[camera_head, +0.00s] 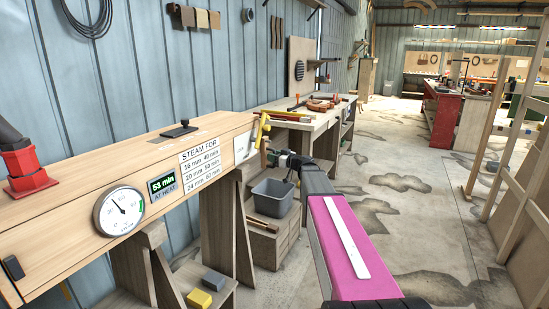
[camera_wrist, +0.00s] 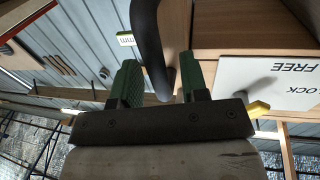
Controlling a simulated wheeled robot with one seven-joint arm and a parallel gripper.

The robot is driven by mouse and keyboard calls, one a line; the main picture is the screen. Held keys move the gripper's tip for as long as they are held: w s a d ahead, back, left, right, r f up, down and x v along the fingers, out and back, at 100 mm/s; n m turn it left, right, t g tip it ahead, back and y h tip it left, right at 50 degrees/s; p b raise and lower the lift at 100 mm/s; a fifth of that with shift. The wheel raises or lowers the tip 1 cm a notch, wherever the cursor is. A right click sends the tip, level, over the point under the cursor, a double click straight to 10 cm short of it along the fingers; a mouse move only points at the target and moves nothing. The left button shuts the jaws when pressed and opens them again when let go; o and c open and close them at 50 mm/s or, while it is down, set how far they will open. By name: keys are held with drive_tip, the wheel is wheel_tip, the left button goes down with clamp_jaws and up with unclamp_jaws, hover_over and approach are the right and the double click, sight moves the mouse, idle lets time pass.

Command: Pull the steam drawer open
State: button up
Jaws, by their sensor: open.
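The steam box (camera_head: 130,180) is a long pale wooden box at the left, with a gauge and a "STEAM FOR" table on its side. Its wooden end face (camera_wrist: 240,28) fills the upper right of the wrist view; I take it for the drawer front. A black curved handle (camera_wrist: 148,35) comes down in the wrist view, its lower end appearing between my gripper's fingers. My gripper (camera_wrist: 158,85) is open, with green-padded fingers either side of the handle; contact cannot be told. In the head view my gripper (camera_head: 272,157) is at the box's right end.
A white upside-down "LOCK FREE" plate (camera_wrist: 275,85) and yellow lever tip (camera_wrist: 258,108) are close to my right finger. The yellow lever (camera_head: 259,130) also shows in the head view. A workbench (camera_head: 310,120) and grey bin (camera_head: 272,197) stand nearby. Floor to the right (camera_head: 400,150) is clear.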

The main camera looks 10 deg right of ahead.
clamp_jaws()
drive_tip(key=w+d, duration=0.9)
drive_tip(key=w, duration=0.4)
drive_tip(key=w+d, duration=1)
drive_tip(key=w, duration=0.3)
drive_tip(key=shift+w+d, duration=0.25)
drive_tip(key=shift+w, duration=0.15)
unclamp_jaws()
drive_tip(key=shift+s, duration=0.1)
drive_tip(key=v, duration=1)
drive_tip(key=shift+s+d, duration=0.25)
